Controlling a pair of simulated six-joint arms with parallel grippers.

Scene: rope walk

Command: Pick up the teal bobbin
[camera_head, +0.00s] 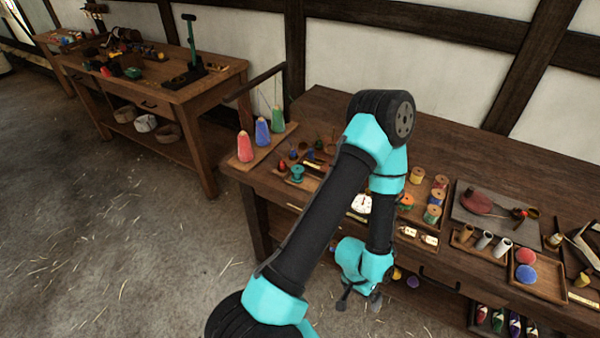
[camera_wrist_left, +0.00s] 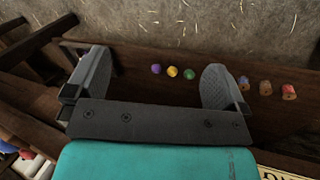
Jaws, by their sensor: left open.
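The teal bobbin (camera_head: 297,174) stands upright on a small wooden tray at the left end of the workbench (camera_head: 325,105) in the head view. It is not seen in the left wrist view. My left gripper (camera_head: 358,302) hangs low in front of the bench's front edge, to the right of the bobbin and well apart from it. The left wrist view shows its two grey fingers (camera_wrist_left: 157,85) spread wide with nothing between them. My left arm crosses the middle of the head view and hides part of the bench top. My right gripper is not in view.
Red, blue and green cones (camera_head: 262,133) stand left of the bobbin, with small items close around it. Several spools (camera_head: 433,214) and a tray with red and blue balls (camera_head: 541,286) lie right of my arm.

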